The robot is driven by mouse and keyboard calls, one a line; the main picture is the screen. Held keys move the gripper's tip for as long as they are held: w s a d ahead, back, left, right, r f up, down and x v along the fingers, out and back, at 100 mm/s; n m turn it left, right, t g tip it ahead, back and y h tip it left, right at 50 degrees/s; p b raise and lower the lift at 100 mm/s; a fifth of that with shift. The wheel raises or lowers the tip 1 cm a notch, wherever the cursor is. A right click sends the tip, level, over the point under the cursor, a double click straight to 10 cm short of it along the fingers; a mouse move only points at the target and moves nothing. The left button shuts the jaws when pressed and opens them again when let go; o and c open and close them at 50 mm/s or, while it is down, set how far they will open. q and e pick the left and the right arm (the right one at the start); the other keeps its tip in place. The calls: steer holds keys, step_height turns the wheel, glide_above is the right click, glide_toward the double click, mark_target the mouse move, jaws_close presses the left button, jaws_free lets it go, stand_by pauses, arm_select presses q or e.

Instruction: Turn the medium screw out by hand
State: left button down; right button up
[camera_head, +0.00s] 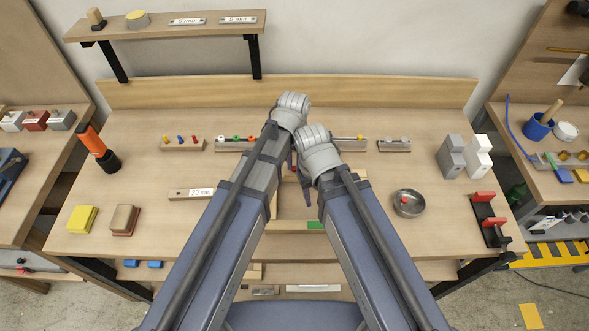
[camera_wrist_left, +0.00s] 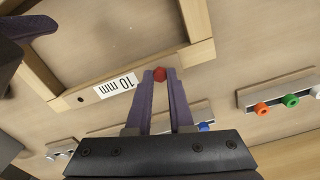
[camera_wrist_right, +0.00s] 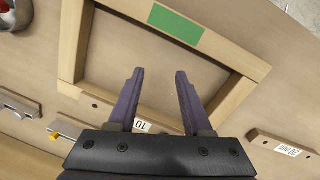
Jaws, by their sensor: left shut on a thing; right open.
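A wooden frame (camera_wrist_left: 203,53) lies on the table, with a "10 mm" label (camera_wrist_left: 115,86) on one bar. A red screw head (camera_wrist_left: 160,73) shows at that bar beside the label. My left gripper (camera_wrist_left: 166,76) is shut on it, its purple fingers on either side. Whether it is the medium screw cannot be told. My right gripper (camera_wrist_right: 157,75) is open and empty over the frame, which also shows in the right wrist view (camera_wrist_right: 72,40) with a green patch (camera_wrist_right: 175,23). In the head view my arms hide most of the frame.
Behind the frame, a rack (camera_head: 235,145) holds several coloured pieces, partly hidden by my arms. A metal bowl (camera_head: 409,208) with a red piece stands right. A "20 mm" block (camera_head: 180,195) lies left. Grey and white blocks (camera_head: 452,160) stand far right. The table's left middle is mostly clear.

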arm_select(q)
steer(key=n, duration=0.4)
steer(key=c, duration=1)
jaws_free()
steer(key=shift+c, duration=0.2)
steer(key=m, duration=0.5)
steer(key=m, duration=0.6)
